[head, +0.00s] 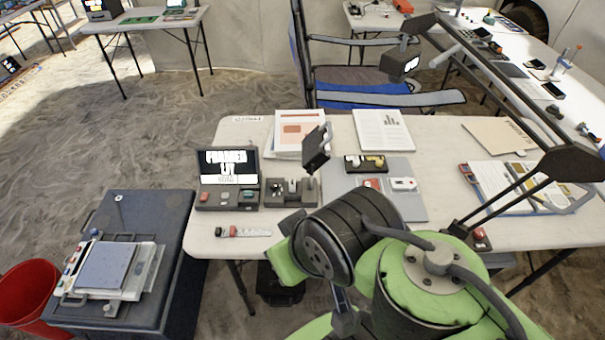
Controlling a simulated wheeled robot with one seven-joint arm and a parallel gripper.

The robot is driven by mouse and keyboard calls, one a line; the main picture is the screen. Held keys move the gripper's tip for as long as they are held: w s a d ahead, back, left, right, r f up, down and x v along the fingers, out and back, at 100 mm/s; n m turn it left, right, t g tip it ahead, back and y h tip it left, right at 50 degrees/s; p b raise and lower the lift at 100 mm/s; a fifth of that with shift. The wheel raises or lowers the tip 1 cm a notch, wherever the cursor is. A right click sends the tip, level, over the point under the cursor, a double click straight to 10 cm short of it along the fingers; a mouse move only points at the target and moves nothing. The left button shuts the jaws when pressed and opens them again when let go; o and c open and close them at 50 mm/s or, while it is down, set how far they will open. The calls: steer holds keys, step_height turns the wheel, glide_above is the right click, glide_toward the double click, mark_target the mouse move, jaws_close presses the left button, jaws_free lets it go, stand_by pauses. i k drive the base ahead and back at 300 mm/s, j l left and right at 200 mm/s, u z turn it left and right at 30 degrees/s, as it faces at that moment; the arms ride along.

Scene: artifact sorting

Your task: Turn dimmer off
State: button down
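No part is clearly marked as a dimmer. Candidates are a small dark control box (291,192) with light knobs or levers, and a display unit (228,179) beside it with a lit screen of white text and buttons below. My green and black arm fills the lower middle, in front of the table edge, close to the control box. The fingers of my gripper are not visible.
The white table (440,146) holds papers (384,130), a grey board (410,204) with small red and white devices, and a clipboard (515,183). A dark crate (176,215) and red bucket (27,290) stand left. A blue chair (365,88) stands behind.

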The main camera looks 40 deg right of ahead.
mark_target(274, 187)
steer(key=i+j+u, duration=0.2)
steer(key=u, duration=0.3)
steer(key=i+u, duration=0.45)
